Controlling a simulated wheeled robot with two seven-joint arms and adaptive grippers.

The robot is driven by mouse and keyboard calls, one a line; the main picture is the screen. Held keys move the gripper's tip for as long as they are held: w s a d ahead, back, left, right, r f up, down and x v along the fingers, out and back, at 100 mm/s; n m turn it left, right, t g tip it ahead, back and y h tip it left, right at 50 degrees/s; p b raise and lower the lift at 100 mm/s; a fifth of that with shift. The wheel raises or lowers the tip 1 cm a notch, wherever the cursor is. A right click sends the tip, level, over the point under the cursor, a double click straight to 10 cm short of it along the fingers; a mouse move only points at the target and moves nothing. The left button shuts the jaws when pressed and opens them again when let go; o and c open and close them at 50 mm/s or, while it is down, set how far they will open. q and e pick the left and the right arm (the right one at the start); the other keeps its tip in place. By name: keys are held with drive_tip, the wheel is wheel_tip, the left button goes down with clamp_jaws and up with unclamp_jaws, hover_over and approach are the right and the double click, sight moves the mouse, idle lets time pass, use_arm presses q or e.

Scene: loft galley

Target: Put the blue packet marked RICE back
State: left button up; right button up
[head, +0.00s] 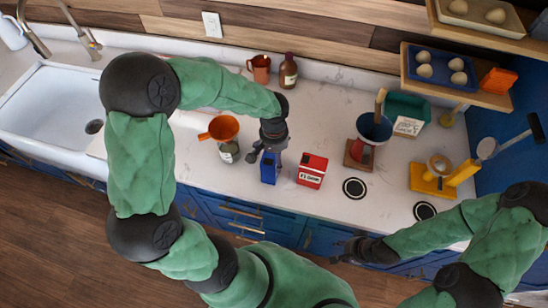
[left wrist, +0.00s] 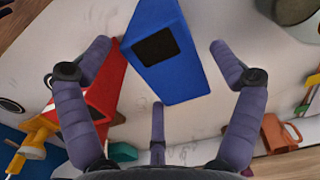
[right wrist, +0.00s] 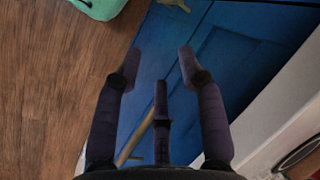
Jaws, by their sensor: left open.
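The blue packet (head: 269,168) stands on the pale counter near its front edge. In the left wrist view the blue packet (left wrist: 190,72) fills the space ahead, with a dark label whose lettering I cannot read. My left gripper (head: 267,152) is open at the packet, its fingers apart on either side; I see no clear grip. A red packet (head: 312,170) with a white label stands just right of it. My right gripper (head: 346,250) is empty, its fingers apart in the right wrist view (right wrist: 159,54), in front of the blue cabinet doors.
An orange funnel (head: 222,128) on a jar stands left of the packet. A dark blue funnel (head: 374,127) in a stand, a green bin (head: 408,108) and a yellow stand (head: 432,178) are to the right. Shelves (head: 470,90) with egg trays hang at upper right. A sink (head: 50,105) is left.

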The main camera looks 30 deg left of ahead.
use_arm(q)
wheel_tip(320, 180, up, 9)
drive_tip(key=shift+f+p, duration=0.1)
drive_tip(key=shift+p, duration=0.25)
